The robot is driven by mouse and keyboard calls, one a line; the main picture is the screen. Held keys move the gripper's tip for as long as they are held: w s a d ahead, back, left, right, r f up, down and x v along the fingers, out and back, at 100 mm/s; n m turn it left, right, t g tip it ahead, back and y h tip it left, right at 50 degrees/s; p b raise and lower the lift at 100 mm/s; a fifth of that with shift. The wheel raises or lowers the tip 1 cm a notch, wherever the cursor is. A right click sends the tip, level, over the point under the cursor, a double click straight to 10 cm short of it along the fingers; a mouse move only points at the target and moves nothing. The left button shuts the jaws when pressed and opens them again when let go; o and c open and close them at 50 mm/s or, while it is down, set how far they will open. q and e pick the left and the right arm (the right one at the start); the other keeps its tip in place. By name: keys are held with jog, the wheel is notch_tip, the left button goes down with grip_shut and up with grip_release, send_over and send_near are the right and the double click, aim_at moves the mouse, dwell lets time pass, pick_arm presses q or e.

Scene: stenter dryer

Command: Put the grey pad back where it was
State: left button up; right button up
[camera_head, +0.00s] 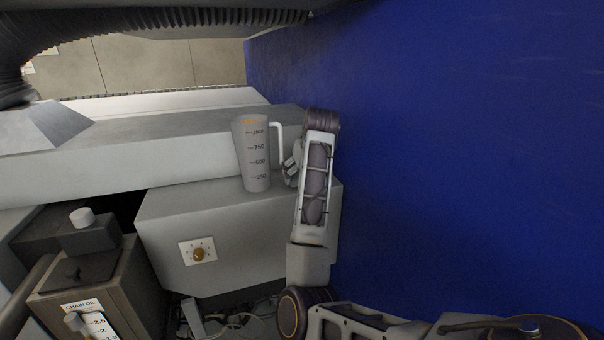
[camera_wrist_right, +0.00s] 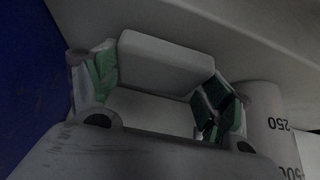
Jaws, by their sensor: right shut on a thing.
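A light grey pad (camera_wrist_right: 168,62) sits between the green-lined fingers of my right gripper (camera_wrist_right: 162,78) in the right wrist view. The gripper is shut on it. In the head view my right gripper (camera_head: 292,166) is beside the jug's handle, above the right part of the grey box top, mostly behind my own arm. The pad cannot be made out there. I cannot tell whether the pad touches the grey surface close to it. My left gripper is not in view.
A grey measuring jug (camera_head: 254,155) stands upright on the grey box (camera_head: 240,232), close left of my gripper; it also shows in the wrist view (camera_wrist_right: 264,120). A blue wall (camera_head: 450,150) is close on the right. A chain oil tank (camera_head: 95,285) stands front left.

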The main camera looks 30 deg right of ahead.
jog(key=shift+f, duration=0.15)
jog(key=o, duration=0.7)
jog(key=shift+w, duration=0.1)
jog(key=shift+c, duration=0.2)
jog(key=shift+o, duration=1.4)
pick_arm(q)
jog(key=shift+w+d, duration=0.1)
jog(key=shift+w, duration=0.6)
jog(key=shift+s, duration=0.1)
pick_arm(e)
jog(key=shift+r, duration=0.2)
